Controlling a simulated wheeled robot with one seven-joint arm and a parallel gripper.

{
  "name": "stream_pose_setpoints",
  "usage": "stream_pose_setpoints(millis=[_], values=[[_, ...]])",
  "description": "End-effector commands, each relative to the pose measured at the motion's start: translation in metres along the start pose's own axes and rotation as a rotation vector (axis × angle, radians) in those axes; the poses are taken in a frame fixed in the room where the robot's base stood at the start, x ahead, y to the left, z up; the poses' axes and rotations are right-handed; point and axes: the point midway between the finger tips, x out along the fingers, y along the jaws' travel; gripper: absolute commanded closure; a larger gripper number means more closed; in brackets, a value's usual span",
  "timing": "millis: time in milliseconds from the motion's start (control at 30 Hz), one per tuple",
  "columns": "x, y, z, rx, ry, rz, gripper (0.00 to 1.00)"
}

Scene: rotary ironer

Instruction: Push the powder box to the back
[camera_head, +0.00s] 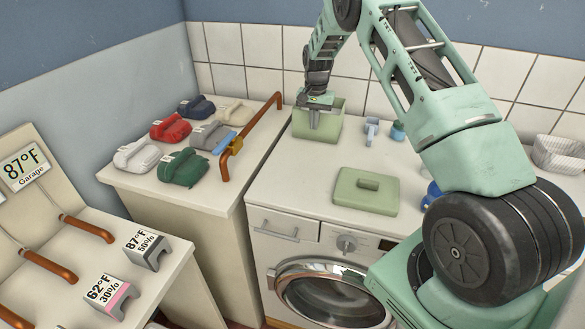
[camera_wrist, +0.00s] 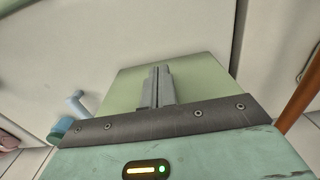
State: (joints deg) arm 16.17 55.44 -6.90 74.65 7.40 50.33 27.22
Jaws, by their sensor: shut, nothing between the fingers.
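The powder box, a light green open-topped box (camera_head: 330,127), stands upright at the back of the washing machine top, near the tiled wall. Its light green lid (camera_head: 366,203) with a raised handle lies apart, nearer the front. My gripper (camera_head: 314,122) points down at the near side of the box, its fingers overlapping the front wall. The fingers are closed together and hold nothing. In the wrist view the shut fingers (camera_wrist: 157,85) show against the green box (camera_wrist: 195,80). I cannot tell whether they touch it.
A copper pipe rail (camera_head: 262,122) runs left of the box. A blue scoop (camera_head: 371,129) and a blue cup (camera_head: 397,132) stand right of it. Folded coloured cloths, including a red one (camera_head: 170,126), lie on the left counter. The machine top between box and lid is clear.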

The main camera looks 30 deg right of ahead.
Motion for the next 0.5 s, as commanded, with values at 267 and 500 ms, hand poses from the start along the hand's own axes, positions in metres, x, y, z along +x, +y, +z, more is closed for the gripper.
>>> stream_pose_setpoints(millis=[267, 500], values=[[0.001, 0.001, -0.043, 0.001, 0.003, -0.001, 1.00], [0.000, 0.001, -0.050, 0.000, 0.001, 0.000, 1.00]])
